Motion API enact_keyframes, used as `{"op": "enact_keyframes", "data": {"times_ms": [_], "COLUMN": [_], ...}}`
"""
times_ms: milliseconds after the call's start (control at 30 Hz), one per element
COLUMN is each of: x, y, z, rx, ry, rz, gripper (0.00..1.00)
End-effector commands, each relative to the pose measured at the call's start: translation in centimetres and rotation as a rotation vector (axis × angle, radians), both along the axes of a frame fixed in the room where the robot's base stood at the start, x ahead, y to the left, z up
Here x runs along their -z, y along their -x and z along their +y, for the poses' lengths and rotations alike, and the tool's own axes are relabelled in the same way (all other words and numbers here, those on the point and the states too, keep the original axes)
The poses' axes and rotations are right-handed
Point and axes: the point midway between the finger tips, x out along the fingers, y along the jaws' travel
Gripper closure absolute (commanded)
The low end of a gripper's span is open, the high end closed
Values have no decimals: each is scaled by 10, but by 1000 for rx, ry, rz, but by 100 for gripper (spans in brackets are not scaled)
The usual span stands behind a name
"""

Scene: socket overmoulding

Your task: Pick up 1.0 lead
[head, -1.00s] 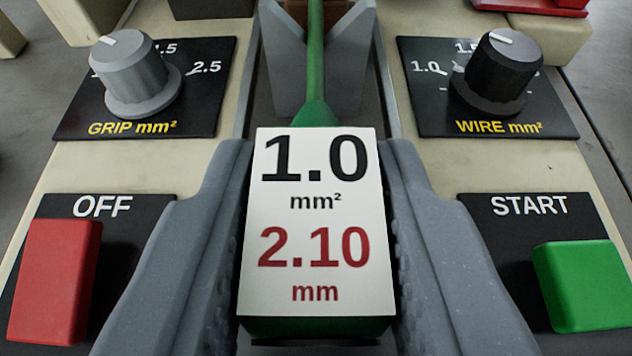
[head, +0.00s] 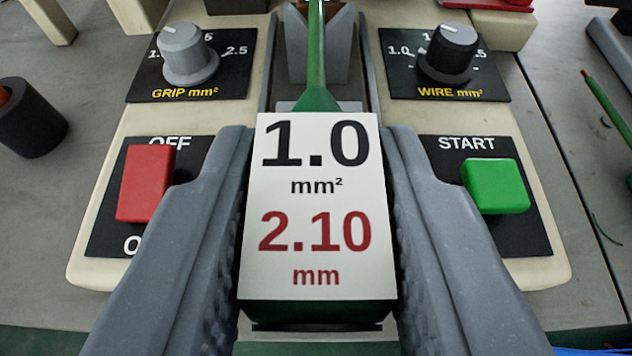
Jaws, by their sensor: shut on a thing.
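The 1.0 lead (head: 317,205) fills the middle of the head view. Its white label reads 1.0 mm² and 2.10 mm, on a dark green block. A green cable (head: 316,62) runs from its far end away from me, towards a grey V-shaped guide on the machine. My gripper (head: 318,215) is shut on the lead, one grey jaw against each side of the block. Whether the cable's far end touches the guide cannot be told.
The beige machine (head: 95,235) lies beyond and below. It has a red OFF button (head: 146,183), a green START button (head: 496,186), a GRIP dial (head: 188,55) and a WIRE dial (head: 448,53). A dark cylinder (head: 30,118) stands left; another green wire (head: 606,110) lies right.

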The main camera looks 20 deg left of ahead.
Motion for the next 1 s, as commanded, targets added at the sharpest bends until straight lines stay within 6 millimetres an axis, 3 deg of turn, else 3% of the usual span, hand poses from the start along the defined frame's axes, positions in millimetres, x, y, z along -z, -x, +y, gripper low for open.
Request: {"op": "enact_keyframes", "data": {"times_ms": [333, 1000], "x": [-6, -1], "y": [46, 61], "z": [-13, -18], "rx": [0, 9], "ry": [0, -1], "rz": [-1, -3], "gripper": [99, 99]}}
